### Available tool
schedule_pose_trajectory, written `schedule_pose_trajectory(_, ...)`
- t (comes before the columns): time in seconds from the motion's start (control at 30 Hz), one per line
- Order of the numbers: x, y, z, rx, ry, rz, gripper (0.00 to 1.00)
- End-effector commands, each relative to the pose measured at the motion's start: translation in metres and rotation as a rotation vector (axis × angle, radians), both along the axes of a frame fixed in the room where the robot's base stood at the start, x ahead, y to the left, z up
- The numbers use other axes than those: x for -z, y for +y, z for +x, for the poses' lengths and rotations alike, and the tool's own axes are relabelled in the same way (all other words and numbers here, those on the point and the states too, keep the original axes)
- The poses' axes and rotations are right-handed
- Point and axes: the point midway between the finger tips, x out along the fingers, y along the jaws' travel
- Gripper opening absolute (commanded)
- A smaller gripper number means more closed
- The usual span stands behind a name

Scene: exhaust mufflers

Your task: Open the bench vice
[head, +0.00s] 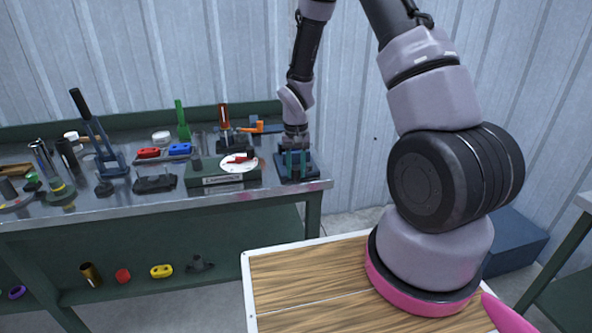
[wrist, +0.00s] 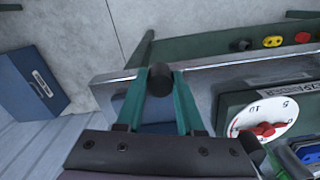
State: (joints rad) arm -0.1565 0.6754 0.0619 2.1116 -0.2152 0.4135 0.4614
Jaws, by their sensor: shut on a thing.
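The bench vice (head: 311,167) is a small dark blue block at the right end of the green workbench. My gripper (head: 296,172) points down over it and hides part of it. In the wrist view, the two teal fingers of my gripper (wrist: 160,78) close on a round black knob (wrist: 160,80), which appears to be the end of the vice's handle. A blue part of the vice (wrist: 158,128) shows between the fingers, behind the knob. The vice's jaws are mostly hidden, so their opening cannot be told.
A green box with a white dial (head: 239,162) and red pointer stands just left of the vice. Red and blue blocks (head: 180,149), clamps and tools crowd the bench further left. The bench's metal front edge (wrist: 120,76) runs close by. A blue box (wrist: 35,85) stands on the floor.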

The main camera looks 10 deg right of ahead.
Motion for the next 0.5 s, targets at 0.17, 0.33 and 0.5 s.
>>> schedule_pose_trajectory(0.17, 0.0, -0.0004, -0.0002, 0.001, 0.001, 0.0, 0.0)
schedule_pose_trajectory(0.33, 0.0, -0.0003, -0.0002, 0.002, 0.001, 0.0, 0.0)
schedule_pose_trajectory(0.5, 0.0, 0.0018, 0.0012, 0.024, 0.001, 0.0, 0.0)
